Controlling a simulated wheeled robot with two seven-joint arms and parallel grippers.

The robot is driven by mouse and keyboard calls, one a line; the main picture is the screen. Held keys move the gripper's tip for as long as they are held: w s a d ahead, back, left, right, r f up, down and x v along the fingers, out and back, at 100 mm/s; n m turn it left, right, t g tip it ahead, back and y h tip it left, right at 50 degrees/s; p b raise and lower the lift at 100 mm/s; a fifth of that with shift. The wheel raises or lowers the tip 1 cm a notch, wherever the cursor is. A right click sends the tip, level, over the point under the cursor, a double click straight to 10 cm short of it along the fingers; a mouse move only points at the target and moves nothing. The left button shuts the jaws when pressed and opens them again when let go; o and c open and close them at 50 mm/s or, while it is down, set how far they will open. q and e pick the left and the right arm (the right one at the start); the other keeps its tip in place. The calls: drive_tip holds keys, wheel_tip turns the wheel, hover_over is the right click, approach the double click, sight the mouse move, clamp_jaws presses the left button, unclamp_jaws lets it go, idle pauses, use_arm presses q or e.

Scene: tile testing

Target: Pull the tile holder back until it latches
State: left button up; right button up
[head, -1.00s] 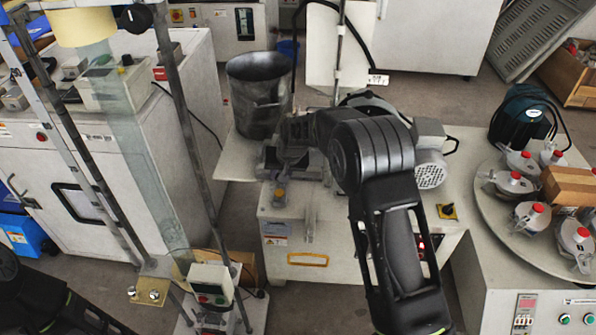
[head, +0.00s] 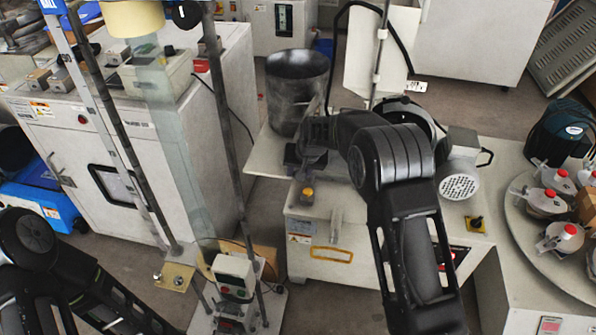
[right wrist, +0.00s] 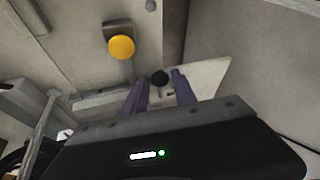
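The white tile-testing machine (head: 330,228) stands in the middle of the head view with my right arm over its top. My right gripper (head: 312,165) is over the machine's left end, its fingers hard to make out there. In the right wrist view my gripper's two purple-grey fingers (right wrist: 159,84) are apart. A small black knob (right wrist: 160,78) lies between or just beyond their tips; contact cannot be told. I cannot clearly make out the tile holder, partly hidden by my arm. My left arm is at the lower left of the head view; its gripper is not visible.
A yellow button (right wrist: 121,47) sits near the fingers. A dark metal bucket (head: 297,88) stands behind the machine's left side. A post-framed stand with a control box (head: 233,277) is at left. A round table with red-topped pots (head: 545,200) is at right.

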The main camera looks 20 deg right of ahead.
drive_tip(key=p+v, duration=0.1)
drive_tip(key=v, duration=0.6)
drive_tip(key=shift+r+p, duration=0.3)
drive_tip(key=shift+r, duration=0.05)
drive_tip(key=shift+s, duration=0.1)
